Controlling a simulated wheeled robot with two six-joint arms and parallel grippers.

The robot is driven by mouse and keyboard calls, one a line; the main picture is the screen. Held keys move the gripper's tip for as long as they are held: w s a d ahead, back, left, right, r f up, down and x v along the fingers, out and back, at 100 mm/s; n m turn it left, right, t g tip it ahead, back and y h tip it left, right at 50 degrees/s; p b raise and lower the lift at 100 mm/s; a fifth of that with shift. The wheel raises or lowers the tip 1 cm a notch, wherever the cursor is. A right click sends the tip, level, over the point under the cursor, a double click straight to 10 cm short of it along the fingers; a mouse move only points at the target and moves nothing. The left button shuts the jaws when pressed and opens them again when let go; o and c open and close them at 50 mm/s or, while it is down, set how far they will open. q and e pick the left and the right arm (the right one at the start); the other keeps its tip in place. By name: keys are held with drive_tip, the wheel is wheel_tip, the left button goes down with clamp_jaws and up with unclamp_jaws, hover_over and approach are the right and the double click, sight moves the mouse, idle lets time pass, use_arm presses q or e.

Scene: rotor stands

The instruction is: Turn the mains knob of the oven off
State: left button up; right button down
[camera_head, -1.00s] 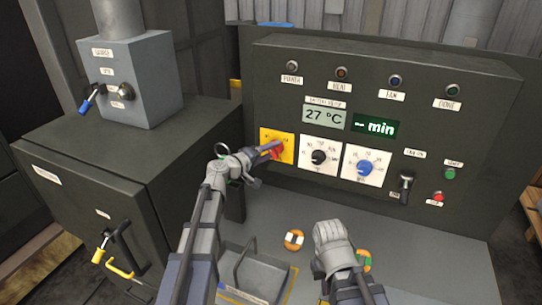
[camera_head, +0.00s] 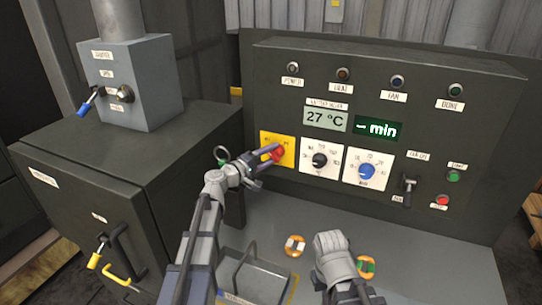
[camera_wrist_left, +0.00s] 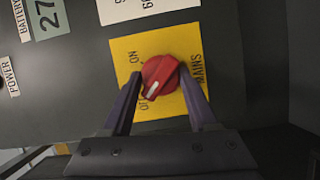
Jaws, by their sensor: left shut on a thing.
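The red mains knob (camera_head: 277,154) sits on a yellow plate (camera_head: 266,146) at the left of the oven's control panel. In the left wrist view, the knob (camera_wrist_left: 161,76) has a white mark at its lower left, by the partly hidden lettering starting with "O"; "ON" is above that. My left gripper (camera_head: 268,158) is at the plate, its two fingers shut on the knob from either side; it also shows in the wrist view (camera_wrist_left: 161,85). My right gripper (camera_head: 331,250) is low in front of the panel, and its fingers are hidden.
White dials, black (camera_head: 320,160) and blue (camera_head: 367,171), sit right of the knob. A lever (camera_head: 408,188) and green and red buttons are farther right. A tray (camera_head: 262,272) and two orange-rimmed discs (camera_head: 295,245) lie on the bench. A grey cabinet (camera_head: 110,175) stands left.

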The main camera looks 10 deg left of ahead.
use_arm(q)
drive_tip(key=shift+s+d+f, duration=0.1)
drive_tip(key=o, duration=1.4)
drive_tip(key=shift+c, duration=0.2)
drive_tip(key=v, duration=0.7)
drive_tip(key=shift+s+a, duration=0.25)
drive_tip(key=shift+a, duration=0.1)
drive_tip(key=s+d+f+m+g, duration=0.4)
drive_tip(key=s+d+f+g, duration=0.15)
drive_tip(key=d, duration=0.35)
drive_tip(key=s+d+f+m+g, duration=0.45)
drive_tip(key=s+d+f, duration=0.25)
drive_tip(key=d, duration=0.2)
drive_tip(key=s+a+f+m+g+y, duration=0.1)
drive_tip(key=s+f+m+g+y, duration=0.1)
drive_tip(key=s+f+y, duration=0.2)
drive_tip(key=s+a+f+m+g+y, duration=0.2)
drive_tip(key=s+y, duration=0.5)
drive_tip(key=s, duration=0.4)
wheel_tip(320, 180, down, 2)
drive_tip(key=shift+s+f+m+g, duration=0.15)
drive_tip(key=shift+s+m+g, duration=0.05)
drive_tip(key=shift+m+g, duration=0.5)
